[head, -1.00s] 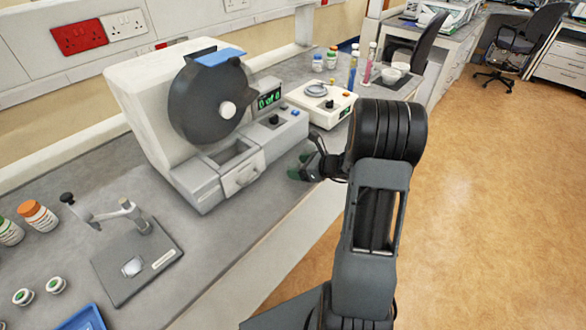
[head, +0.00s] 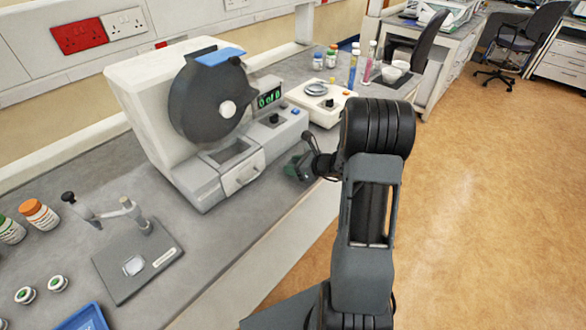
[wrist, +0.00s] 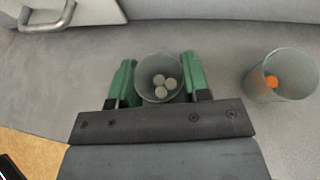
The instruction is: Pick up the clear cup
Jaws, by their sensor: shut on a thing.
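The clear cup (wrist: 149,70) stands between the green fingers of my gripper (wrist: 159,82) in the wrist view, with 3 pale tablets (wrist: 163,85) inside it. My gripper is shut on this cup, one finger against each side. The gripper also shows in the head view (head: 297,166), low over the bench in front of the machine, but the cup is not clear there. A second clear cup (wrist: 300,88) stands apart to the right in the wrist view, with an orange tablet (wrist: 271,82) in it.
The large tablet machine (head: 150,110), with its metal drawer handle (head: 241,176), stands beside my gripper. A small cream device (head: 320,106) is behind it. A grey plate with a lever (head: 138,265) and several bottles are at left. The bench edge and open floor are at right.

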